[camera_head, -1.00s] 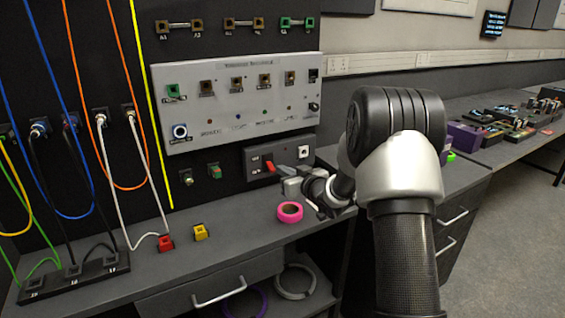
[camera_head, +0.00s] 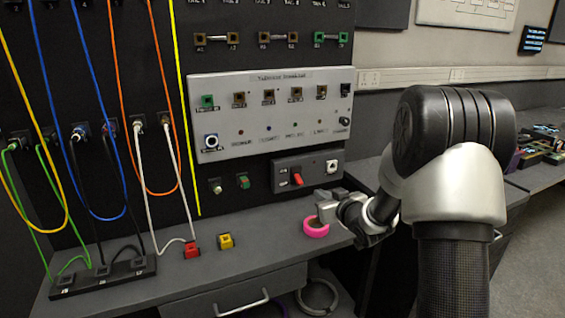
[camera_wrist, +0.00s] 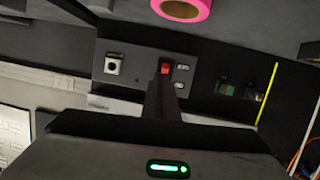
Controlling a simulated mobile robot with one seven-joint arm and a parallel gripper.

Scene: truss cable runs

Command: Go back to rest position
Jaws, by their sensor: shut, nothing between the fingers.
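My gripper (camera_head: 326,202) is at the front of the switch panel, above the bench and just over the pink tape roll (camera_head: 316,231). Its fingers (camera_wrist: 164,95) are shut and empty in the wrist view. The small black panel (camera_head: 307,172) carries a red lever (camera_head: 297,181) and a white-faced socket. The lever also shows just beyond the fingertips in the wrist view (camera_wrist: 165,68), where the panel appears upside down. The fingers appear apart from the lever.
Coloured cables hang from the wall at left. A second bench (camera_head: 543,176) with small devices stands at right.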

